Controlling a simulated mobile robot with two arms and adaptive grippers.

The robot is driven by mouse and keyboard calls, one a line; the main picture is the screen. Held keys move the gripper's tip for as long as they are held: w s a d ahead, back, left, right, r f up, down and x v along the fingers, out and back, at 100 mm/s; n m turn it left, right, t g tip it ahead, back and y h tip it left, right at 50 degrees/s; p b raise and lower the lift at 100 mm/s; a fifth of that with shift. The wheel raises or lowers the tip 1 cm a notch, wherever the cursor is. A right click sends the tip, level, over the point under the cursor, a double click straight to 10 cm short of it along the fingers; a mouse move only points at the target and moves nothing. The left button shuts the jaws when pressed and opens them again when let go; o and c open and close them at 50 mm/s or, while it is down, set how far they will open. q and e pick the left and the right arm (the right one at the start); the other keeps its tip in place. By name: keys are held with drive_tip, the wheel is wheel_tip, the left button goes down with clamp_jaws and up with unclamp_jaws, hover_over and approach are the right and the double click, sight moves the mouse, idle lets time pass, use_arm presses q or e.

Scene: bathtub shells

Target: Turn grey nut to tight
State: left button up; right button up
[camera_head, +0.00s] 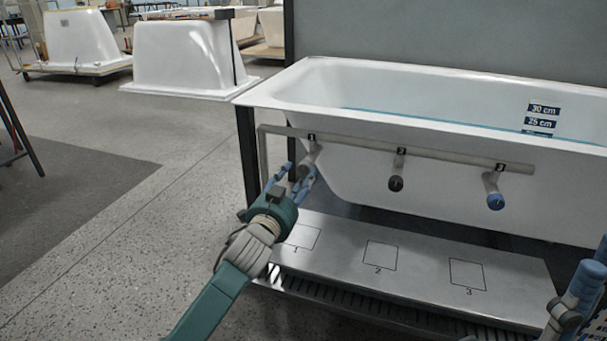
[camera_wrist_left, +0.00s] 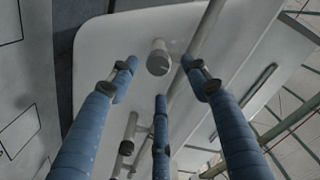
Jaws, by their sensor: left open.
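The grey nut (camera_head: 306,170) sits at the end of the stub marked 1 on the pipe along the tub's front. My right gripper (camera_head: 580,291) shows only in part at the lower right edge.
A black nut (camera_head: 396,184) and a blue nut (camera_head: 495,201) sit on stubs 2 and 3. The grey pipe (camera_head: 440,155) runs along the white bathtub (camera_head: 370,165). Below is a metal shelf (camera_head: 335,262) with empty numbered squares.

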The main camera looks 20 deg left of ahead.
sight(304, 170)
use_arm(q)
drive_tip(key=w+b, duration=0.1)
drive_tip(key=w, duration=0.4)
drive_tip(key=shift+w+d, duration=0.15)
drive_tip(key=shift+w, duration=0.05)
